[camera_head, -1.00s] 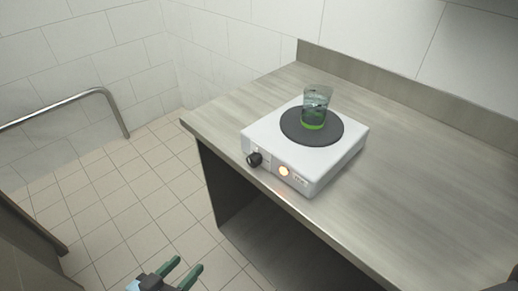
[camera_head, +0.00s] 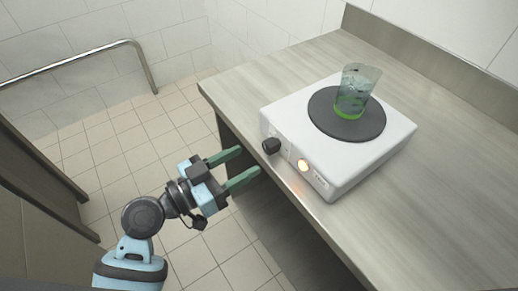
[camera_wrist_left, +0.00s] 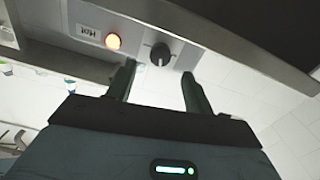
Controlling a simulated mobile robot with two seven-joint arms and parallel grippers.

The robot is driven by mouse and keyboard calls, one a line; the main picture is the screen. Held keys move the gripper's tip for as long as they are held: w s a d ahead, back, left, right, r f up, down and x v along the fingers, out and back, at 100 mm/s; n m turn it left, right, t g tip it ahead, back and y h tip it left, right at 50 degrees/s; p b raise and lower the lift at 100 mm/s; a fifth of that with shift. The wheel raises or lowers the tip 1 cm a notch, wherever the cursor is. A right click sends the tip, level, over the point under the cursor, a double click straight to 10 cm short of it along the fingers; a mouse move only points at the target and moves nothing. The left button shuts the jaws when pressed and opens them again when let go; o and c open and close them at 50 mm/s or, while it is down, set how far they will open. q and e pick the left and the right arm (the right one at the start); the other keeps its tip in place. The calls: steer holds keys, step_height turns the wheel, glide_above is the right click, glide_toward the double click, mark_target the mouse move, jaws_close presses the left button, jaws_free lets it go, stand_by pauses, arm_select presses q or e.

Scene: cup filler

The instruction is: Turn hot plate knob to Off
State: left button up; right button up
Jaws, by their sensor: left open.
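The white hot plate (camera_head: 345,175) sits on the counter with a round dark heating disc (camera_head: 371,128) on top. Its black knob (camera_head: 271,146) is on the front face, left of a glowing orange light (camera_head: 304,165). In the left wrist view the knob (camera_wrist_left: 160,54) shows beyond the fingers, beside the lit lamp (camera_wrist_left: 113,41) and a "Hot" label (camera_wrist_left: 88,33). My left gripper (camera_head: 250,164) is open, its green fingers pointing at the knob with a short gap. In the left wrist view the gripper (camera_wrist_left: 158,84) has nothing between its fingers. My right gripper is out of view.
The counter (camera_head: 440,215) edge runs just below the hot plate's front. A metal rail (camera_head: 70,63) is on the left wall. The tiled floor is clear.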

mark_target(266, 150)
arm_select(q)
steer(key=x, duration=0.4)
steer(key=shift+r+p, duration=0.1)
steer(key=shift+p, duration=0.2)
steer(key=shift+w+d, duration=0.35)
steer(key=shift+d, duration=0.15)
steer(key=c, duration=1)
